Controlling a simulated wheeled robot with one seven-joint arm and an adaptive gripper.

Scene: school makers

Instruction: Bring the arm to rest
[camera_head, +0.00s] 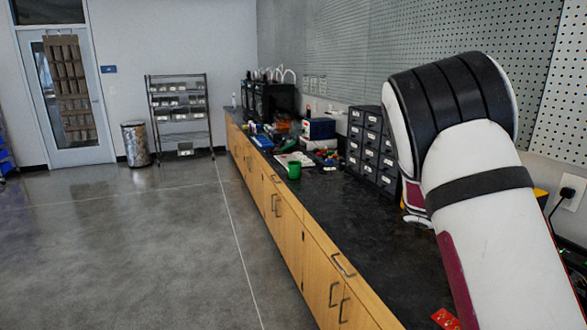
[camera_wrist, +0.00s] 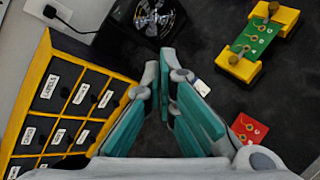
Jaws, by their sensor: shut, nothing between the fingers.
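My arm (camera_head: 480,200) rises over the right end of the black countertop in the head view, with its bend high up against the pegboard. The gripper end is hidden in that view. In the wrist view my gripper (camera_wrist: 165,75) points down over the dark countertop. Its teal-padded fingers come together at the tips, shut with nothing between them. A small white piece lies just beyond the right finger.
In the wrist view a yellow labelled drawer cabinet (camera_wrist: 122,88) stands close left, a fan (camera_wrist: 155,18) beyond, a green board (camera_wrist: 262,42) in yellow holders and a red card (camera_wrist: 248,130) right. A green mug (camera_head: 294,170) stands along the counter. Floor at left is clear.

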